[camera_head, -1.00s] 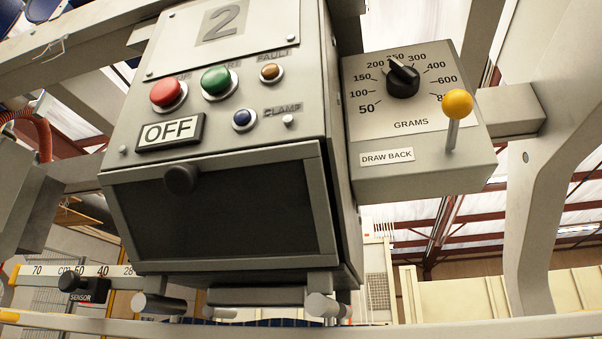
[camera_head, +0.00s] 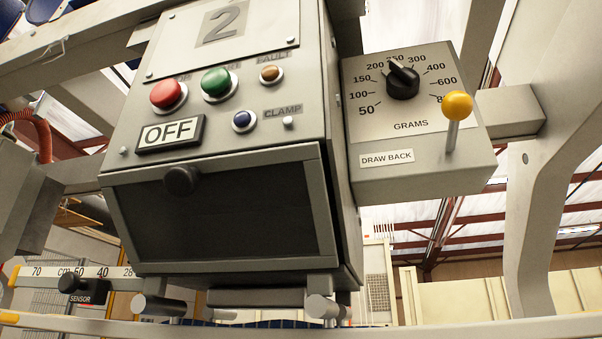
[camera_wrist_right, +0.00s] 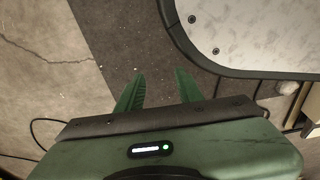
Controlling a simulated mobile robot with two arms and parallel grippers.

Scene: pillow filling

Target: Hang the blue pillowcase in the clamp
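The head view looks up at the filling machine (camera_head: 225,160), with a large "2" and an "OFF" label on its front. A blue button (camera_head: 243,120) is marked "CLAMP". Grey cylindrical parts (camera_head: 325,307) stick out under the machine; I cannot tell whether they belong to the clamp. The blue pillowcase cannot be made out in either view. My right gripper (camera_wrist_right: 158,92) shows in the right wrist view with two green fingers apart and nothing between them, above a grey floor. My left gripper is in neither view.
A box with a grams dial (camera_head: 403,82) and a yellow-knobbed lever (camera_head: 457,107) is on the right. A centimetre scale with a sensor (camera_head: 80,287) is at lower left. In the right wrist view, a rounded pale panel with a dark rim (camera_wrist_right: 265,35) lies at upper right.

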